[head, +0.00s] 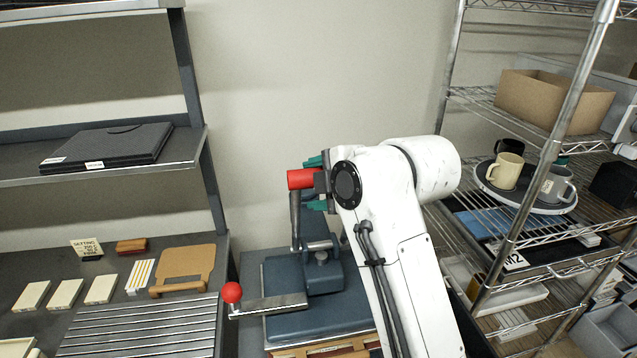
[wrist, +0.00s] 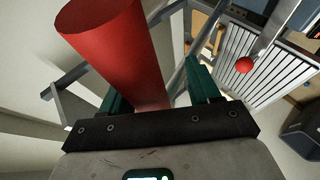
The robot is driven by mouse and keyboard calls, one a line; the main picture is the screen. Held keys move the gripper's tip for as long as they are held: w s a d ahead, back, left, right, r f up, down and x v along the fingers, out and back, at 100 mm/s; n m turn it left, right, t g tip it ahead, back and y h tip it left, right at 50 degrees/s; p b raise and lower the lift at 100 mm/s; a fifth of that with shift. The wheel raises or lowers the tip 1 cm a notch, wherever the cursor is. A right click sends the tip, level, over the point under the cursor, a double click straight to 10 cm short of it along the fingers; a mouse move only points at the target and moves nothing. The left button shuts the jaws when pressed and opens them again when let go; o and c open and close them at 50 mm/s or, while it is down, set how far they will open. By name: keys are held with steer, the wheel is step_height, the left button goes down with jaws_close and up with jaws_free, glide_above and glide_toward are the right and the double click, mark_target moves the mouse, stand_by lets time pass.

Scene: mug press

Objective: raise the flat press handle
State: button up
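The flat press (head: 325,325) is a blue-grey machine on the bench. Its dark handle lever (head: 295,222) stands nearly upright, with a thick red grip (head: 299,179) lying crosswise at the top. My gripper (head: 314,183) is at the red grip, with one green finger above it and one below it in the head view. In the wrist view the red grip (wrist: 115,50) passes between the green fingers. A gap shows between the grip and the right finger, so the gripper looks open around it. The left finger is partly hidden behind the grip.
A flat metal lever with a red ball (head: 232,292) sticks out left of the press. A slatted metal grate (head: 140,330) and a tan board (head: 185,270) lie on the bench to the left. A wire rack with mugs (head: 504,171) on a round tray stands at right.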

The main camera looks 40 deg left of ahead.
steer(key=b+v, duration=0.3)
steer(key=v, duration=0.7)
steer(key=shift+d+r, duration=0.25)
steer(key=shift+d, duration=0.05)
steer(key=shift+s, duration=0.1)
